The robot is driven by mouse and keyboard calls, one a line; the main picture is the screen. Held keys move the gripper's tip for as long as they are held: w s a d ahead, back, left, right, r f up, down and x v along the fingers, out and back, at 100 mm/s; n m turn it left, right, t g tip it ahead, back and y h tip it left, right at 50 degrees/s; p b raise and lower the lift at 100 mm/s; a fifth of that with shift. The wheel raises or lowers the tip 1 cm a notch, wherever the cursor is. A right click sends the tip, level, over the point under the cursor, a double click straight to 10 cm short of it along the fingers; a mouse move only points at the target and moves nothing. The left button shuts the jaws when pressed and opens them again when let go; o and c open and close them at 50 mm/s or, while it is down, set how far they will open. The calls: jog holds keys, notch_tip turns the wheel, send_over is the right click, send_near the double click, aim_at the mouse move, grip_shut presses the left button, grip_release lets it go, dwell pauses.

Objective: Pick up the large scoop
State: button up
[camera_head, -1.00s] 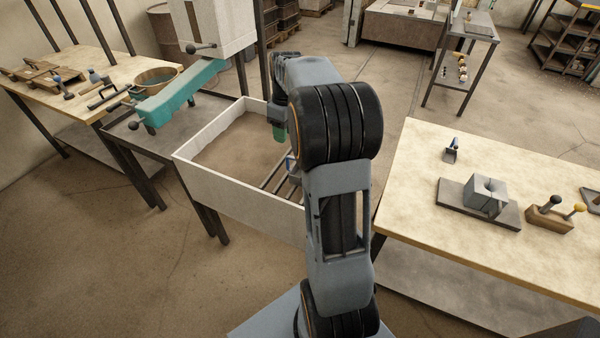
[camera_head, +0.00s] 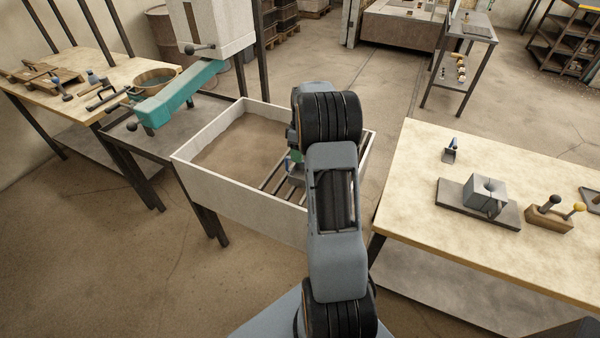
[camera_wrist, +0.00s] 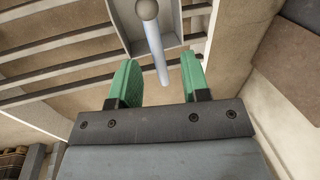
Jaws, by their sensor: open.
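In the wrist view the large scoop (camera_wrist: 172,22) is a grey, shallow pan lying over the bars. A pale blue-grey handle with a round knob runs from it toward my gripper (camera_wrist: 159,70). My gripper's green fingers are open, one on each side of the handle's near end. I see no clear contact. In the head view my arm hides most of the gripper (camera_head: 296,155), which is low over the right part of the white-walled box; a bit of the scoop (camera_head: 296,177) shows just below it.
The box (camera_head: 225,189) holds sand at left and dark bars (camera_head: 272,180) at right; its walls surround the gripper. A teal arm-like part (camera_head: 180,93) stands at the box's back left.

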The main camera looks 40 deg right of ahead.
jog(key=shift+s+a+f+p, duration=0.1)
jog(key=shift+s+f, duration=0.05)
jog(key=shift+f, duration=0.75)
jog(key=shift+s+a+f+p, duration=0.1)
jog(key=shift+f, duration=0.75)
jog(key=shift+s+a+f+p, duration=0.1)
jog(key=shift+s+f, duration=0.05)
jog(key=shift+f, duration=0.75)
grip_shut()
